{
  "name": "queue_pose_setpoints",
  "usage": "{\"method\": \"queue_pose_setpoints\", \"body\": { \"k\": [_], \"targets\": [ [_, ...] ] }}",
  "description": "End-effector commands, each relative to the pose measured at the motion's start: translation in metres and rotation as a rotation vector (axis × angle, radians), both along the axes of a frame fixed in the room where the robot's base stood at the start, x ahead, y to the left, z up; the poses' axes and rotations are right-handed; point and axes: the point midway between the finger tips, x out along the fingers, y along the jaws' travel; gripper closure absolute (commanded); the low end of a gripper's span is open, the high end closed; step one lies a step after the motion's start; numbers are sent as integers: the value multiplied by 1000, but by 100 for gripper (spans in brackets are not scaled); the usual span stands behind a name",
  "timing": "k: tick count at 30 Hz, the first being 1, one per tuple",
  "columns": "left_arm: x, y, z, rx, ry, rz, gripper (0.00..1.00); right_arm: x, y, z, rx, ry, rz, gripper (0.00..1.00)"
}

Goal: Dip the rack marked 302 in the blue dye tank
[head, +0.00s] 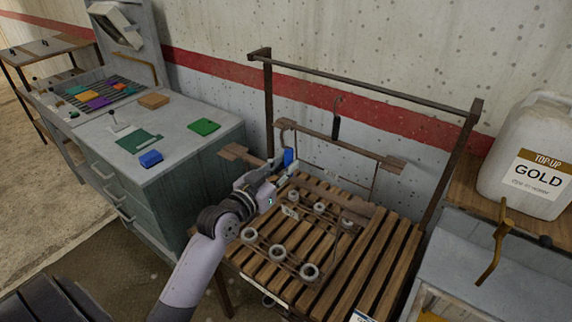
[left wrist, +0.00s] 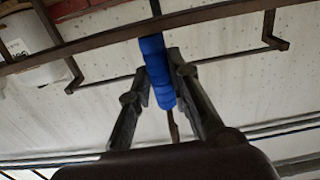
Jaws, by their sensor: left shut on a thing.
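My left gripper (head: 284,168) is shut on a blue grip (head: 289,157) beside the wooden slatted stand. In the left wrist view the blue grip (left wrist: 158,70) sits between the two fingers (left wrist: 160,85), with a dark rod above it. Below the gripper in the head view, a wire rack (head: 283,252) with several pale rings is over the slats. A small pale tag (head: 290,212) shows on it, but I cannot read its number. Whether the blue grip belongs to this rack is unclear. No blue dye tank can be made out. My right gripper is not in view.
A dark rail (head: 370,82) spans two posts above the stand. A grey cabinet (head: 180,160) with coloured pieces stands left. A white jug marked GOLD (head: 530,160) and a grey tank-like box (head: 480,265) are right.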

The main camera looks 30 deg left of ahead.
Motion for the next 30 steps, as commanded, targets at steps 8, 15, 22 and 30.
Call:
{"method": "queue_pose_setpoints", "body": {
  "k": [8,15,22,30],
  "targets": [
    [-22,2,3,2,-6,0,100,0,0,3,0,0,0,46],
    [-39,3,3,2,-5,0,100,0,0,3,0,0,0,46],
    [-57,4,3,3,-6,0,100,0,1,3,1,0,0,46],
    [-76,6,3,2,-6,0,100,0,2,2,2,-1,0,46]
  ]
}}
